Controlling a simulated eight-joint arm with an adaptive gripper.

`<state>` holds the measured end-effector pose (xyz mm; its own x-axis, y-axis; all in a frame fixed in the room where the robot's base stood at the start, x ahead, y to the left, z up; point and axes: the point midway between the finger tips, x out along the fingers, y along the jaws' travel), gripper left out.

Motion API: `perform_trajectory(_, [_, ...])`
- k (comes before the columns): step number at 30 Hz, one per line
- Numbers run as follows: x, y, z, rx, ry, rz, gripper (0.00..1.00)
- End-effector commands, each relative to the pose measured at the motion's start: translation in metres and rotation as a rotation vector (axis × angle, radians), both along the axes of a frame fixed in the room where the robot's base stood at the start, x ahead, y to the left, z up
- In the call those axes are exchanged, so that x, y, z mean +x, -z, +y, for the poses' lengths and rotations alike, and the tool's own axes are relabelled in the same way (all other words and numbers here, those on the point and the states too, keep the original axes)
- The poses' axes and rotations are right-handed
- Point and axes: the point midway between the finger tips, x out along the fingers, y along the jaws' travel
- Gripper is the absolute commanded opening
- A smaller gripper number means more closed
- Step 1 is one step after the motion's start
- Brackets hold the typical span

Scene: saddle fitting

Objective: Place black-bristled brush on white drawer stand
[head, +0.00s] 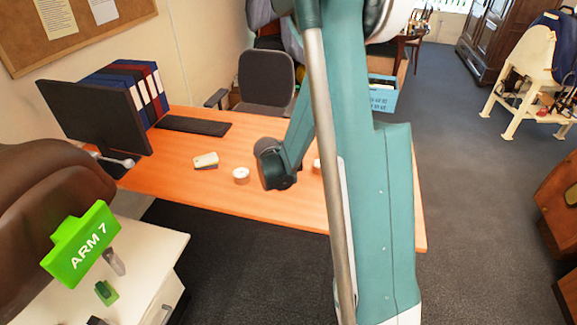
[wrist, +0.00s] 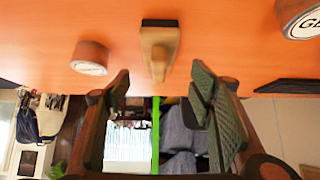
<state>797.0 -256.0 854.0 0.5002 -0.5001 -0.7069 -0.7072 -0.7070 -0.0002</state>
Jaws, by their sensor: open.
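The brush (wrist: 160,48) shows in the wrist view, with a tan wooden body and a dark bristle strip at its top. It lies on the orange desk (head: 200,190). My gripper (wrist: 160,82) is open and empty, with its two green-padded fingers apart and the brush beyond them, roughly between them in the picture. In the head view my gripper (head: 274,172) is over the desk, and the brush cannot be made out there. The white drawer stand (head: 148,247) is at the lower left of the head view.
Tape rolls (head: 240,175) (wrist: 90,58) lie to either side of the brush. A green ARM 7 sign (head: 82,245) and small items are at the stand. Its top is partly clear.

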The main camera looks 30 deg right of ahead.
Motion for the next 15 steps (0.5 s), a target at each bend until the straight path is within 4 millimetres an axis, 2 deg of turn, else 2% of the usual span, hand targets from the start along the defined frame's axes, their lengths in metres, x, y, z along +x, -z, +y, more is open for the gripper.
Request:
perform_trajectory(7, [0.001,0.001,-0.001,0.0,0.0,0.0,0.54])
perform_trajectory(15, [0.01,0.014,-0.01,0.0,0.0,0.0,0.54])
